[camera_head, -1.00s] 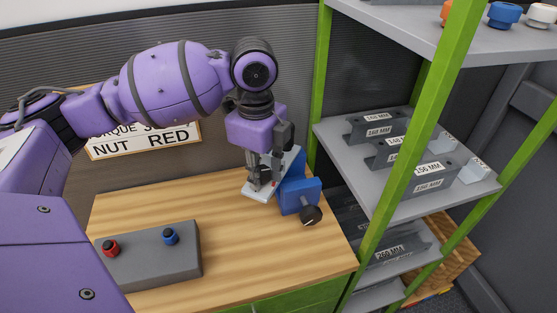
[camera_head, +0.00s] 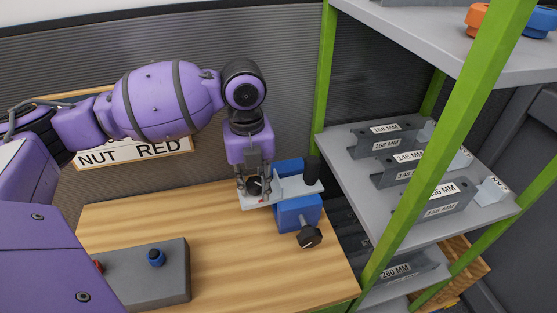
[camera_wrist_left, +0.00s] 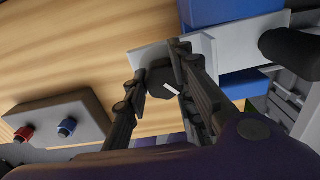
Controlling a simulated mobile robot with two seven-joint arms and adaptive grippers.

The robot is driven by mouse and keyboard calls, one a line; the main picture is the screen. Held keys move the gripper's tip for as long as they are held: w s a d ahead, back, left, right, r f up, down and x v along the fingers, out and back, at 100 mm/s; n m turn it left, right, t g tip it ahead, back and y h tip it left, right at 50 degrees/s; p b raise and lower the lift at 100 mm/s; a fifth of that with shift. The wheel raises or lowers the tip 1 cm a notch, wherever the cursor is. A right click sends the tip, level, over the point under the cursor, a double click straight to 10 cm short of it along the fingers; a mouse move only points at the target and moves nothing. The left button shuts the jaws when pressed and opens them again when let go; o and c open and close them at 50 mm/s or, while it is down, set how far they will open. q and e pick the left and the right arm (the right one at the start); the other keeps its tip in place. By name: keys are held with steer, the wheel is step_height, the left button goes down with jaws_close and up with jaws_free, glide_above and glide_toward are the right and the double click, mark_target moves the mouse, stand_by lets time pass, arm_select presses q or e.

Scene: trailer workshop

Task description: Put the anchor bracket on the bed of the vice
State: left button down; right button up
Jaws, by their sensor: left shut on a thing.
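The anchor bracket (camera_head: 294,187) is a light grey metal plate, with a black cylinder (camera_head: 313,169) upright at its right end. My left gripper (camera_head: 255,190) points down and is shut on the bracket's left part, around a dark piece. The plate also shows in the left wrist view (camera_wrist_left: 243,38), where the gripper (camera_wrist_left: 164,84) hides part of it. The blue vice (camera_head: 298,214) stands at the table's right back. The bracket reaches across between its blue front and back parts; I cannot tell whether it touches the bed. My right gripper is not in view.
A grey box (camera_head: 146,275) with red and blue buttons sits at the front left of the wooden table (camera_head: 235,255). The vice's dark handle knob (camera_head: 309,237) sticks out forward. A green-framed shelf (camera_head: 345,160) with labelled grey brackets stands close on the right. The table's middle is clear.

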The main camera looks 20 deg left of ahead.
mark_target(254, 197)
arm_select(q)
steer(key=shift+f, duration=2.4)
steer(key=shift+f, duration=0.2)
steer(key=c, duration=1.5)
jaws_free()
steer(key=shift+o, duration=0.2)
steer(key=shift+r, duration=0.1)
step_height(254, 197, up, 12)
steer(key=shift+r+p, duration=0.1)
steer(key=shift+p, duration=0.2)
